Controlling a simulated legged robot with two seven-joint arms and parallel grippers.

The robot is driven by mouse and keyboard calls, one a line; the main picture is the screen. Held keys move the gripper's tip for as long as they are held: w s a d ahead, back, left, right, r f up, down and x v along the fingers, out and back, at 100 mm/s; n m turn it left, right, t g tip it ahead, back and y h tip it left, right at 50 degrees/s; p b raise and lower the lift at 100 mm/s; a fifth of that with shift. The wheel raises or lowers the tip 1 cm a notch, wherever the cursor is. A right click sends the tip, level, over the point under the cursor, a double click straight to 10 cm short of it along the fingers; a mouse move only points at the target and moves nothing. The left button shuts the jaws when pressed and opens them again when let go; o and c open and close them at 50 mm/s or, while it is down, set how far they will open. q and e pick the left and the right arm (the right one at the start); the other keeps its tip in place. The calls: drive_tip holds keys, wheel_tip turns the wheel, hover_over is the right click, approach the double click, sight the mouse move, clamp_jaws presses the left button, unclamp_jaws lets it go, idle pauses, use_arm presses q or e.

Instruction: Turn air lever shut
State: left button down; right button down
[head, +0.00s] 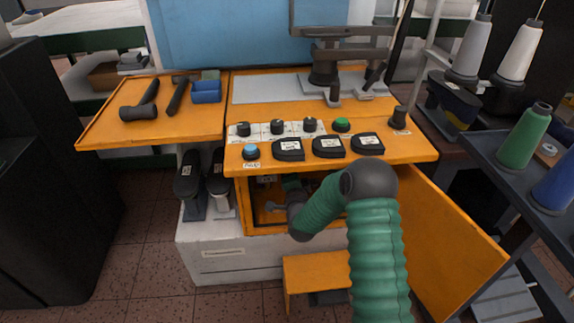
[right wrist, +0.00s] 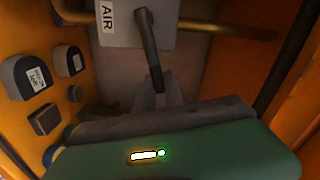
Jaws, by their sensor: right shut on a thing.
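In the right wrist view a dark air lever (right wrist: 147,40) sits beside a grey plate marked AIR (right wrist: 109,20), on a brass-coloured pipe (right wrist: 230,30). My right gripper (right wrist: 156,92) is shut on the lever's free end. The lever runs roughly along the picture's height, across the line of the pipe. In the head view my right arm reaches into the open orange cabinet (head: 250,215) under the console. My right fingers and the lever cannot be made out there. My left gripper is not in view.
The cabinet's open orange door (head: 440,235) stands right of my arm. The console top (head: 410,148) above carries knobs, buttons and labelled black blocks. Hammers lie on a side shelf (head: 185,125). A rack with thread spools (head: 525,135) stands at right. An orange step (head: 315,270) is below.

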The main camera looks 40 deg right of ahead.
drive_tip(key=shift+s+d+f+m+b, duration=0.1)
drive_tip(key=shift+d+f+m+b, duration=0.1)
drive_tip(key=shift+f+m, duration=0.65)
drive_tip(key=shift+s+d+f+m+b, duration=0.1)
drive_tip(key=shift+f+m+b, duration=0.1)
drive_tip(key=shift+f+m, duration=0.6)
drive_tip(key=shift+r+m, duration=0.15)
drive_tip(key=shift+m, duration=0.1)
drive_tip(key=c, duration=1.4)
unclamp_jaws()
drive_tip(key=shift+a+r, duration=0.1)
drive_tip(key=p+v, duration=0.4)
drive_tip(key=v, duration=1.2)
drive_tip(key=shift+s+a, duration=0.25)
drive_tip(key=shift+s, duration=0.05)
